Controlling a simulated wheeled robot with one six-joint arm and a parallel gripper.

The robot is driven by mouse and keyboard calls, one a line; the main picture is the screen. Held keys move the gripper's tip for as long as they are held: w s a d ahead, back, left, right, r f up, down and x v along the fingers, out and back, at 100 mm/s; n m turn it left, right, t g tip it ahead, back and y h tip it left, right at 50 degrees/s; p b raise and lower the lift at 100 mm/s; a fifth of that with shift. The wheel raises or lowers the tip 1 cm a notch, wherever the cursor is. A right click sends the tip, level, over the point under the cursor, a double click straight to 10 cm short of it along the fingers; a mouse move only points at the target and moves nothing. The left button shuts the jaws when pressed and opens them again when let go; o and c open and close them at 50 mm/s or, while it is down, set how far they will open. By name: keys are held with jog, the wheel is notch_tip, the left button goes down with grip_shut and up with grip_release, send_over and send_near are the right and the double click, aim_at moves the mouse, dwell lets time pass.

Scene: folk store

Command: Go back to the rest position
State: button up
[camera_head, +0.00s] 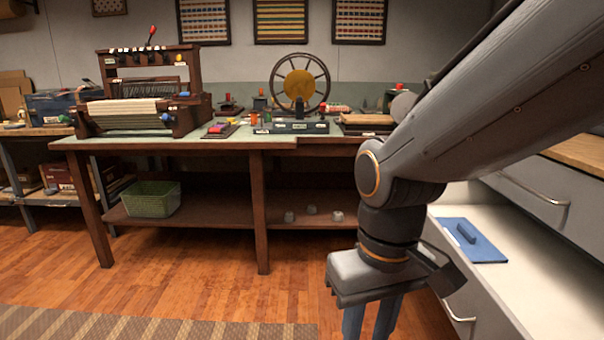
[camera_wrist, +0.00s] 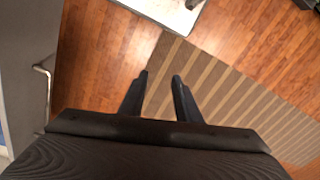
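My gripper (camera_head: 369,318) hangs in front of the table and beside the open drawer in the head view, fingers pointing down. Its lower end is cut off by the frame edge. In the wrist view my gripper (camera_wrist: 159,80) has its two fingers apart, with only floor and rug between them. It is empty. My arm reaches in from the upper right.
An open drawer (camera_head: 547,287) at the right holds a blue flat object with a handle (camera_head: 474,240). A wooden table (camera_head: 200,142) carries a loom (camera_head: 143,100) and a spinning wheel (camera_head: 299,84). A green basket (camera_head: 151,199) stands on its shelf. A striped rug (camera_head: 150,328) lies in front.

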jog(key=d+r+m+p, duration=0.3)
jog(key=d+r+p, duration=0.7)
jog(key=p, duration=0.9)
notch_tip(320, 180, up, 2)
jog(key=shift+s+r+h+p, duration=0.15)
jog(key=shift+s+h+p, duration=0.05)
jog(key=shift+h+p, duration=0.1)
